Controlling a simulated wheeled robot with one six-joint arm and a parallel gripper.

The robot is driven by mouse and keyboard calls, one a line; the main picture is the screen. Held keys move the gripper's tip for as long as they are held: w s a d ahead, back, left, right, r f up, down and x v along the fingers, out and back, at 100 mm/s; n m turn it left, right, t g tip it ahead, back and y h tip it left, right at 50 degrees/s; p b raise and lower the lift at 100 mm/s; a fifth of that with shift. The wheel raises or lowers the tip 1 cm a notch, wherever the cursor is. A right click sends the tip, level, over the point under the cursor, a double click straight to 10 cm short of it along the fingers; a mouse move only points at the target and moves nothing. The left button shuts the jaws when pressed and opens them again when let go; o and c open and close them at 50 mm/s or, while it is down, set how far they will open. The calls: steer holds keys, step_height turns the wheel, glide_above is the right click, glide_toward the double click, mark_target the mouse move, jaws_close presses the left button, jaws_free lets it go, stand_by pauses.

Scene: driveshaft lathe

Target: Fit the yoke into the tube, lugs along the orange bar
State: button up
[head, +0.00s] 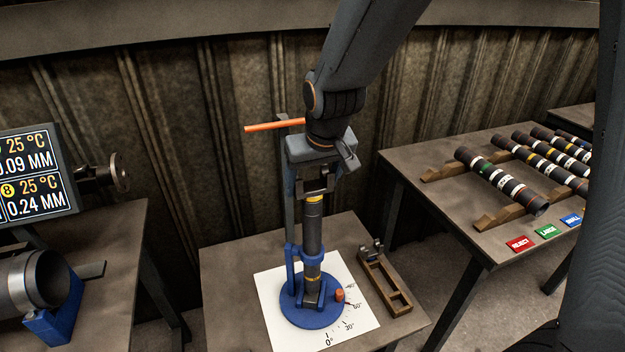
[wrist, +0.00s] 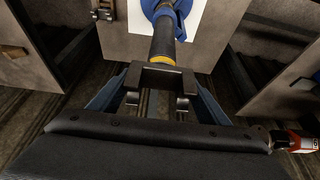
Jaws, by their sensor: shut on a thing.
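My gripper (head: 314,166) points down and is shut on the dark grey yoke (head: 318,184). In the wrist view the yoke (wrist: 160,75) sits between the jaws, its two lugs toward the camera. The black tube (head: 313,225) stands upright in a blue holder (head: 310,313) on the bench. The yoke is in line with the tube's top end, at a yellow ring (head: 314,198). I cannot tell how deep it sits. Another yoke shows at the tube's foot. The orange bar (head: 268,126) is on a grey post, behind and left of my gripper.
A white angle sheet (head: 362,322) lies under the holder. A wooden rack (head: 384,288) with a small metal yoke (head: 372,250) stands to its right. The right table holds several banded shafts (head: 500,180) and coloured labels. A display (head: 35,175) is at left.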

steer(key=shift+f, duration=0.15)
steer(key=o, duration=1.7)
steer(key=b+v, duration=0.1)
steer(key=v, duration=0.6)
steer(key=shift+s+r, duration=0.2)
steer(key=shift+r, duration=0.15)
steer(key=shift+d, duration=0.1)
